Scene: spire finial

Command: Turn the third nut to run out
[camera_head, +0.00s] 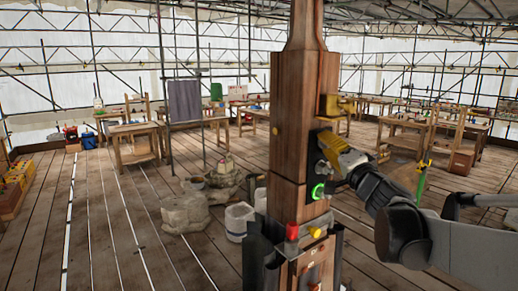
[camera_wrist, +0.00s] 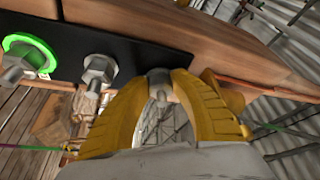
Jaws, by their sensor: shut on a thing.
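A wooden spire post (camera_head: 290,150) stands upright in the head view. A black plate on it (camera_wrist: 130,45) carries a row of metal nuts in the wrist view. A nut in a bright green ring (camera_wrist: 28,55) is at the far left, and a bare hex nut (camera_wrist: 99,70) is right of it. The third nut in the row (camera_wrist: 158,77) is between the yellow fingers of my gripper (camera_wrist: 163,82), mostly hidden by them. My gripper also shows in the head view (camera_head: 328,148), shut against the post's right side, above the green ring (camera_head: 318,191).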

